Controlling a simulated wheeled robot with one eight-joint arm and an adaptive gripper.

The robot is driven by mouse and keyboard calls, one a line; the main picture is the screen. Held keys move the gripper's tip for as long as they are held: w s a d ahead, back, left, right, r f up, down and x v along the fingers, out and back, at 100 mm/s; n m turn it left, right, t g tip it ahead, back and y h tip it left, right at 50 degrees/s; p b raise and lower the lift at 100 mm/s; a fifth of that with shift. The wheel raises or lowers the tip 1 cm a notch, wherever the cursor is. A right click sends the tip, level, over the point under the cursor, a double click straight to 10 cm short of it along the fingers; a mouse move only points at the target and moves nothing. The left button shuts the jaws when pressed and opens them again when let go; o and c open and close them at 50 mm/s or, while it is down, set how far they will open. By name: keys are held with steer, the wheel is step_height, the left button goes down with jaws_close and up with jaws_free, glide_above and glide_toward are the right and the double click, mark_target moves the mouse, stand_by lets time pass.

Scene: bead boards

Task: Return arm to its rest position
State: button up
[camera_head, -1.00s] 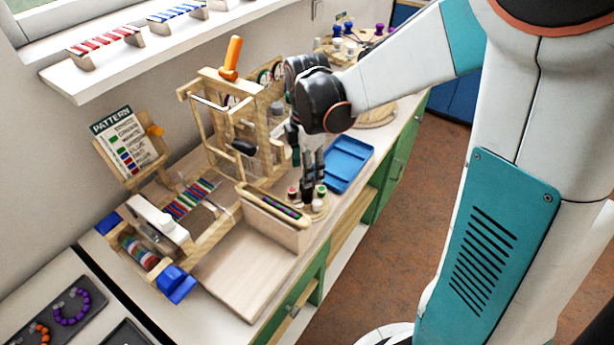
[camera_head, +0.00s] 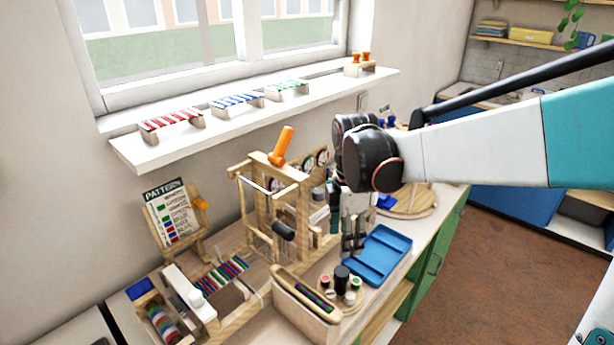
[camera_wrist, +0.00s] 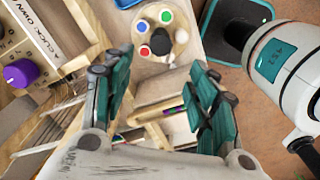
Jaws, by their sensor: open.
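My gripper (camera_head: 353,243) hangs from my arm over the workbench, fingers pointing down, above the small round stand (camera_head: 350,297) and beside the blue tray (camera_head: 378,256). In the wrist view my gripper (camera_wrist: 160,85) has its two teal and black fingers spread apart, with nothing held between them. The round stand, with its red, green and blue topped pegs and a dark centre post, also shows beyond the fingertips in the wrist view (camera_wrist: 178,52).
A wooden frame with an orange handle (camera_head: 281,146) stands close left of my gripper. A windowsill shelf (camera_head: 150,150) juts out behind. Open floor (camera_head: 500,280) lies right.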

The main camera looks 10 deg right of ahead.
steer(key=s+r+m+t, duration=0.4)
steer(key=s+m+t, duration=0.3)
steer(key=s+m, duration=0.8)
steer(key=shift+m, duration=1.6)
steer(key=shift+s+r, duration=0.1)
